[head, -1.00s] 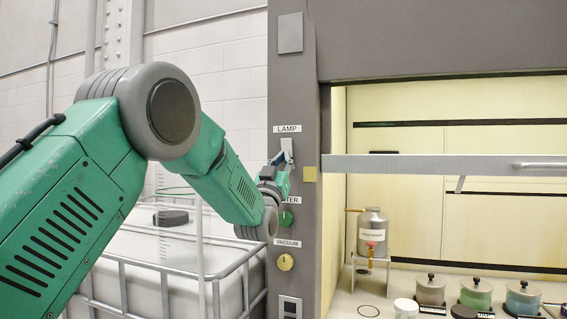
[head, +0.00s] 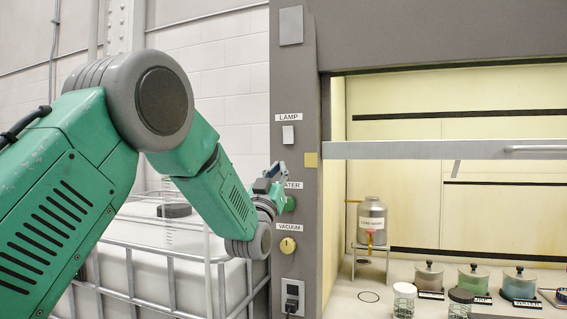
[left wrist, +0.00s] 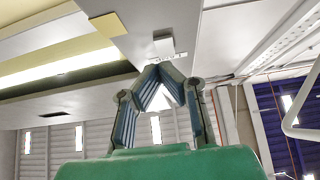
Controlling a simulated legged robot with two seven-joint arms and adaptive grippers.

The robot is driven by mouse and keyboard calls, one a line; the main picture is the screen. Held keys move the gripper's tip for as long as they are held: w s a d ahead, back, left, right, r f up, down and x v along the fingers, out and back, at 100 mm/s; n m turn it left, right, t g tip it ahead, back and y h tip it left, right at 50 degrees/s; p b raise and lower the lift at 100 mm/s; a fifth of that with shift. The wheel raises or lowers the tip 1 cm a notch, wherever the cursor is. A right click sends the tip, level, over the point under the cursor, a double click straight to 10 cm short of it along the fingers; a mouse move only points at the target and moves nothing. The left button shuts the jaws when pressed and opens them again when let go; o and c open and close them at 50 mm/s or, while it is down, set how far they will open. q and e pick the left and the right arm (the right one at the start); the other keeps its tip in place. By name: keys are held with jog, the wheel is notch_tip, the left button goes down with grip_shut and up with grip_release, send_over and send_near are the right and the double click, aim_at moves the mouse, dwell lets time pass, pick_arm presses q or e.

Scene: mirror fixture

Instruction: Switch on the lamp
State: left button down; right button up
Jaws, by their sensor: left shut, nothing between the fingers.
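The white lamp switch (head: 288,134) sits on the grey hood post under the LAMP label (head: 288,117). A white square plate, probably the switch (left wrist: 164,45), shows just beyond the tips there. The switch's rocker position is too small to tell. My right gripper is out of view.
Below the lamp switch are a green knob (head: 290,204), partly beside my gripper, a yellow vacuum knob (head: 288,245) and a socket (head: 292,296). A hood sash (head: 430,150) crosses at right, with jars inside. A caged white tank (head: 150,262) stands under my arm.

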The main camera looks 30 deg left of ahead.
pick_arm(q)
jog(key=v, duration=0.4)
jog(key=shift+s+b, duration=0.1)
jog(key=shift+b, duration=0.3)
